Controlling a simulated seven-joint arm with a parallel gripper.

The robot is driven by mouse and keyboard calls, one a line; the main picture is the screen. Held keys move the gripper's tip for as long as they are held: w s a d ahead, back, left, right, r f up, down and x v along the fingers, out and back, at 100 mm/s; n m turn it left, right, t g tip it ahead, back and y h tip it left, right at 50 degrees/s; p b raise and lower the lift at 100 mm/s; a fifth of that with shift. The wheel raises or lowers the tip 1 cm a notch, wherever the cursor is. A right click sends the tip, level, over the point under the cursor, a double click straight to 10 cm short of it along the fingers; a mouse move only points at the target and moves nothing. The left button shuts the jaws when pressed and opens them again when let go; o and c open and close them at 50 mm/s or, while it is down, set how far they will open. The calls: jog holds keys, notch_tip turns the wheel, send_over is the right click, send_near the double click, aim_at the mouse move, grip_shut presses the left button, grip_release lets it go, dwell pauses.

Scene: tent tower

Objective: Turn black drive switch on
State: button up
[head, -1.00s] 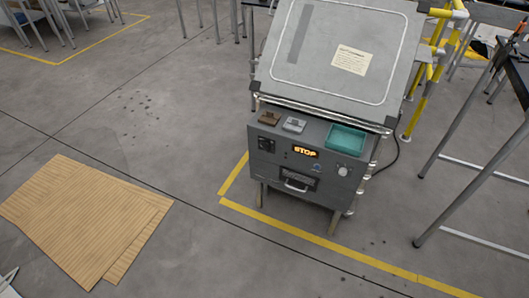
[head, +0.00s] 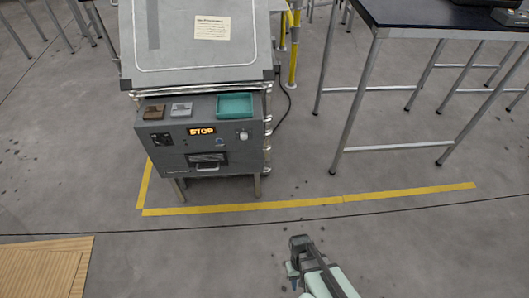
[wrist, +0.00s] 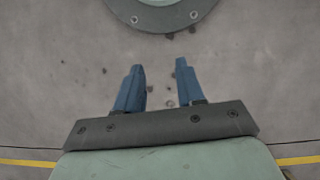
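A grey machine cabinet (head: 203,178) stands on legs left of centre in the head view. On its front panel, a small black switch plate (head: 162,139) sits at the left. It may be the drive switch, but its label and position are too small to read. A pale round knob (head: 243,135) is at the panel's right side. My gripper (wrist: 159,65) shows two blue fingers spread apart with only floor between them. In the head view it is low at bottom centre, well away from the panel.
A teal tray (head: 235,104), a brown block (head: 153,112) and a grey block (head: 181,110) lie on the cabinet's ledge. A dark-topped table (head: 400,14) stands at right. Floor before the cabinet is clear, crossed by yellow tape (head: 300,203).

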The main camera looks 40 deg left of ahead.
jog(key=s+a+f+n+t+y, duration=0.1)
jog(key=s+a+n+y, duration=0.35)
jog(key=a, duration=1.15)
jog(key=s+a+f+y, duration=0.15)
jog(key=s+a, duration=0.55)
jog(key=a, duration=0.9)
jog(key=s+a+f+n+t+y, duration=0.1)
jog(key=s+a+n+y, duration=0.35)
jog(key=a, duration=1.15)
jog(key=n+t+y, duration=0.3)
jog(key=t+y, duration=0.9)
send_near(162, 142)
jog(key=x, duration=0.8)
jog(key=shift+f, duration=0.25)
jog(key=shift+a, duration=0.1)
